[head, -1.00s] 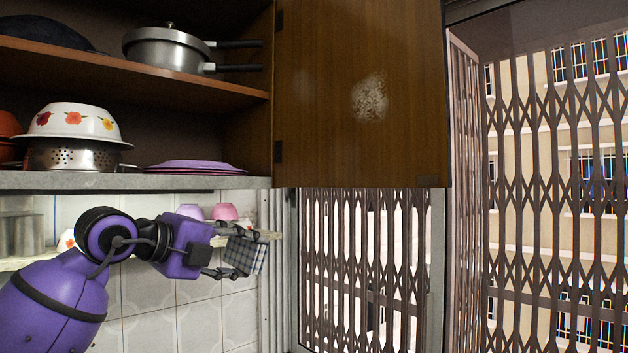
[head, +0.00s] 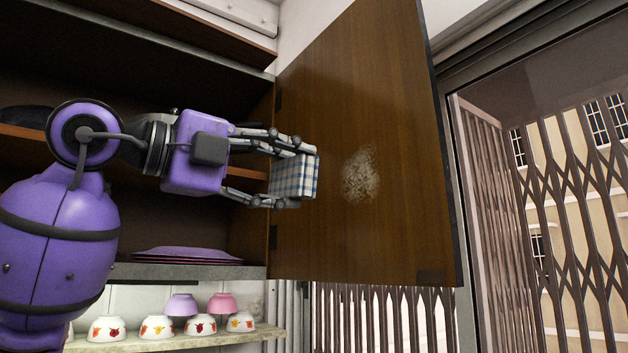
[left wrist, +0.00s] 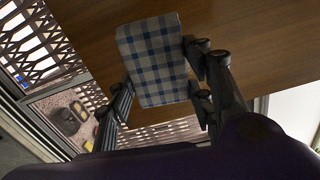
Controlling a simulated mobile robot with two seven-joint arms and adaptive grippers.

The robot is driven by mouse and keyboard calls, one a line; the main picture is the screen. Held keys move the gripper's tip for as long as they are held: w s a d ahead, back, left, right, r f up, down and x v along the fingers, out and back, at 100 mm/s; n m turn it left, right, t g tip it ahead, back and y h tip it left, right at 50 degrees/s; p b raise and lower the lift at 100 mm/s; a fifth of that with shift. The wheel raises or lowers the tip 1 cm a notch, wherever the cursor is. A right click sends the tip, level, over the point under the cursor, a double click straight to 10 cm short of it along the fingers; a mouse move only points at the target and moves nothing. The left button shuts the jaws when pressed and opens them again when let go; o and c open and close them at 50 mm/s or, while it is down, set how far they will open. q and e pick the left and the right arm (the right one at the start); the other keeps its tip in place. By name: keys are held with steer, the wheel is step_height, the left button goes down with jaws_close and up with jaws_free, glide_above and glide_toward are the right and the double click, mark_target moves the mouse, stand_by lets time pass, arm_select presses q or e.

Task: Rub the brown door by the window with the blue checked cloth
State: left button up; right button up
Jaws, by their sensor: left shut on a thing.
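The brown door (head: 400,215) stands open beside the window. A pale, speckled smudge (head: 360,174) is on its face, right of the cloth. The blue checked cloth (head: 292,178), folded into a block, is held between the fingers of my left gripper (head: 287,174), which is shut on it. In the head view it is just left of the smudge; I cannot tell whether it touches the door. The left wrist view shows the cloth (left wrist: 156,60) between the fingers, with the door (left wrist: 270,45) behind it. My right gripper is not in view.
The open cupboard is behind my left arm, with purple plates (head: 185,255) on its bottom shelf. Several bowls (head: 158,326) stand on a ledge below. The window with its folding lattice grille (head: 545,240) is at the right.

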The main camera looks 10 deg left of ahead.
mark_target(382, 176)
arm_select(q)
steer(key=shift+w+d+r, duration=0.15)
steer(key=shift+w+d, duration=0.1)
steer(key=shift+d, duration=0.2)
steer(key=shift+x, duration=2.75)
steer(key=shift+x, duration=2.3)
steer(key=shift+r, duration=0.15)
steer(key=shift+s+d, duration=1.2)
steer(key=shift+d, duration=0.25)
steer(key=shift+s+d, duration=1.25)
steer(key=shift+d, duration=0.25)
steer(key=shift+w, duration=0.1)
steer(key=shift+w, duration=0.1)
